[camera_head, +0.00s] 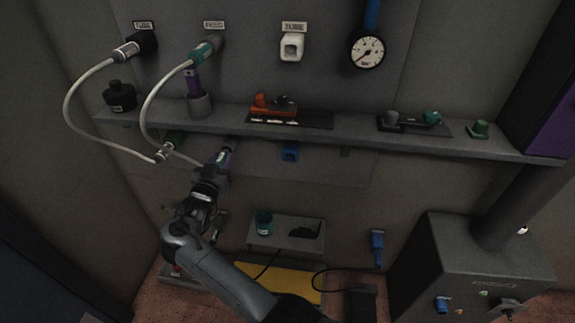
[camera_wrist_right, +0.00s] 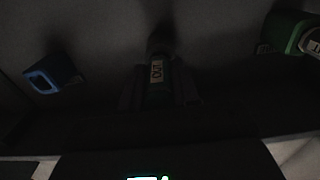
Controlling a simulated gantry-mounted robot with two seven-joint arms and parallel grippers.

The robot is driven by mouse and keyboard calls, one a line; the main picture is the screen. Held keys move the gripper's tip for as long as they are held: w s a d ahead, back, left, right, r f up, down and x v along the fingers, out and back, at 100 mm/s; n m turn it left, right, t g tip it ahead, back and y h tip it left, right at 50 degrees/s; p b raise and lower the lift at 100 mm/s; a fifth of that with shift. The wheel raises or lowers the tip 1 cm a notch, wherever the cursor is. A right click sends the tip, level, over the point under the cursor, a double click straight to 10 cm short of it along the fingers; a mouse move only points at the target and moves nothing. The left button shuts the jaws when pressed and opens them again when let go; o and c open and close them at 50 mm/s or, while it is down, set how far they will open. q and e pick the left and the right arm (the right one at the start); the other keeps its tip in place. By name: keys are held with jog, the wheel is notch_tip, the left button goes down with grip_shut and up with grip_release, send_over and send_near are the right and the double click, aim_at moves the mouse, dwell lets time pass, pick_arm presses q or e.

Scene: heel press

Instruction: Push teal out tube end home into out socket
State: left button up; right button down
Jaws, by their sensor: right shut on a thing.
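My right gripper (camera_head: 219,166) is beneath the shelf, shut on the teal out tube end (camera_head: 225,153). In the right wrist view the tube end, with its OUT label (camera_wrist_right: 157,72), sits between the two fingers of the gripper (camera_wrist_right: 160,92). Its front points at a dark round shape on the wall, probably the out socket (camera_wrist_right: 160,40). This view is very dark, so I cannot tell how deep the end sits in it. My left gripper is not in view.
A blue fitting (camera_head: 290,151) and a green fitting (camera_head: 174,139) flank the gripper under the shelf (camera_head: 355,128). Pale tubes (camera_head: 147,108) loop at the left. A small lower shelf (camera_head: 285,228) holds a teal cup (camera_head: 263,222). A gauge (camera_head: 367,51) hangs above.

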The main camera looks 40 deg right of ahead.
jog(key=shift+w+d+b, duration=0.45)
jog(key=shift+d+b, duration=0.05)
jog(key=c, duration=0.8)
grip_release()
jog(key=shift+d, duration=0.1)
jog(key=shift+o, duration=0.2)
jog(key=shift+w, duration=0.1)
